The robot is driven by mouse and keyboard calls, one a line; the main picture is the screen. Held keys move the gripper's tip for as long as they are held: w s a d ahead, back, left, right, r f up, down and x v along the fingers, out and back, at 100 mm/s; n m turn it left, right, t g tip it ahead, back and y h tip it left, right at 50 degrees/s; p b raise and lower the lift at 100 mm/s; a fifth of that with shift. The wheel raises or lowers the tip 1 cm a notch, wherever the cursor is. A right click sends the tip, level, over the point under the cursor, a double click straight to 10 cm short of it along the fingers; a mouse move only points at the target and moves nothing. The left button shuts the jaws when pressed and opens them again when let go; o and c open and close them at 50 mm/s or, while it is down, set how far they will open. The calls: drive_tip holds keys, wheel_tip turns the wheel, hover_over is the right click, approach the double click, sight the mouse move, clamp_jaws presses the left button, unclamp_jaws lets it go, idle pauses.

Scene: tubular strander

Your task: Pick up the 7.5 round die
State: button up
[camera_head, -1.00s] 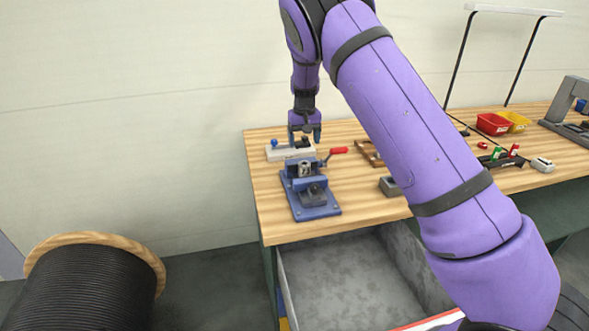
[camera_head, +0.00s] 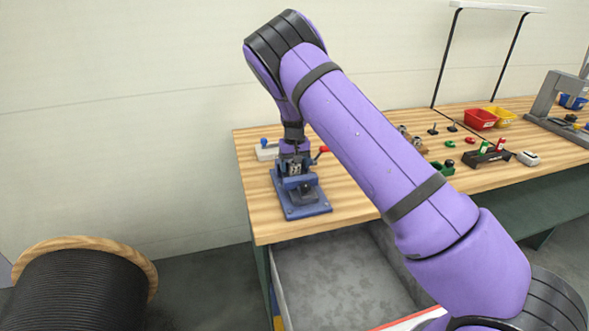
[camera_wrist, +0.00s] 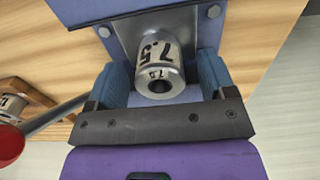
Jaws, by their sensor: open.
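The 7.5 round die (camera_wrist: 158,68) is a short silver cylinder with a central hole and a white label reading 7.5. In the wrist view it sits at the blue clamp fixture (camera_wrist: 168,22). My gripper (camera_wrist: 160,88) is open, with one blue finger on each side of the die. I cannot tell whether the fingers touch it. In the head view my gripper (camera_head: 294,150) is over the blue fixture (camera_head: 300,204) at the bench's left end, and the die is too small and covered to make out clearly.
The fixture's lever has a red knob (camera_wrist: 10,145), close to the gripper in the wrist view. A wooden rack (camera_wrist: 30,97) with another labelled die lies beyond it. The wooden bench (camera_head: 350,192) also carries red (camera_head: 480,119) and yellow bins. A cable reel (camera_head: 80,288) stands at left.

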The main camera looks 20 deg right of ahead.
drive_tip(key=shift+c, duration=0.2)
drive_tip(key=shift+r, duration=0.1)
drive_tip(key=c, duration=1.3)
